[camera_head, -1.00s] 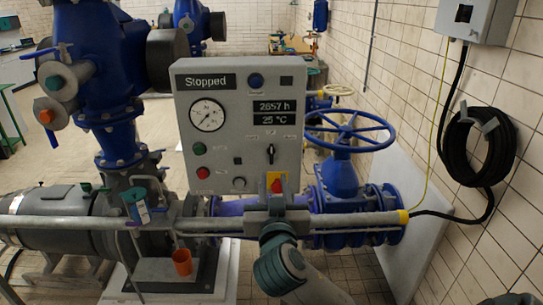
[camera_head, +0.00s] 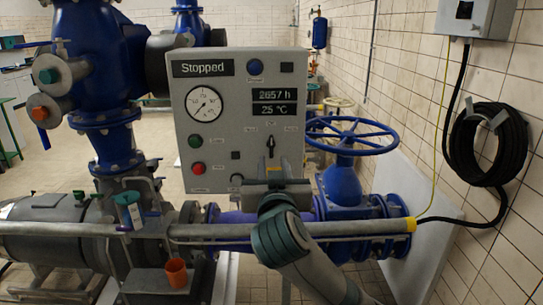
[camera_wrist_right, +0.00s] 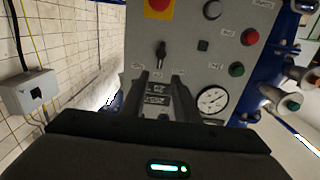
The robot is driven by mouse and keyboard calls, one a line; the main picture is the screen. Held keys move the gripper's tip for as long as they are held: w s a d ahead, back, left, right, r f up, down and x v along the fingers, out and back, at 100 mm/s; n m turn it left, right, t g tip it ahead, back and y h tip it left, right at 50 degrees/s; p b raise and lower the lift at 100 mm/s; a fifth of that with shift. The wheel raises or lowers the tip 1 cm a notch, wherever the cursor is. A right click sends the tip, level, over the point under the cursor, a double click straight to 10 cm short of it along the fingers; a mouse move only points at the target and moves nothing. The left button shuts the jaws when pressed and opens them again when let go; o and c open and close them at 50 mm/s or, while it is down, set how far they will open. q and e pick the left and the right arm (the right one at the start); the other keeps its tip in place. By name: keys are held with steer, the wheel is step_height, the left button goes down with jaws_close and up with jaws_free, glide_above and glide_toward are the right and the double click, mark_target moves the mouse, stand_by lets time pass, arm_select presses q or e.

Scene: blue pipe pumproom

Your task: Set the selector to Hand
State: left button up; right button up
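The selector (camera_head: 270,143) is a small black knob on the right half of the grey control panel (camera_head: 223,150), below the two dark displays. Its handle looks roughly upright in the head view; the small labels near it are too blurred to read. The wrist view shows the panel upside down, with the selector (camera_wrist_right: 161,53) just beyond my fingertips. My right gripper (camera_head: 276,166) is in front of the panel, just below the selector. Its two fingers (camera_wrist_right: 161,80) are apart with nothing between them, and I see no contact with the knob. My left gripper is out of view.
A red button on yellow (camera_wrist_right: 158,5) shows in the wrist view. The panel also carries a gauge (camera_head: 204,104), a green button (camera_head: 195,141) and a red button (camera_head: 198,168). A blue handwheel (camera_head: 350,135) stands to the right; a grey pipe (camera_head: 350,228) runs below.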

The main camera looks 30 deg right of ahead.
mark_target(271, 143)
steer(key=p+x, duration=0.3)
steer(key=x, duration=0.7)
steer(key=shift+w+d, duration=0.1)
steer(key=shift+w, duration=0.2)
steer(key=shift+w+d+p, duration=0.3)
steer(key=shift+w, duration=0.1)
steer(key=shift+c, duration=0.7)
jaws_close()
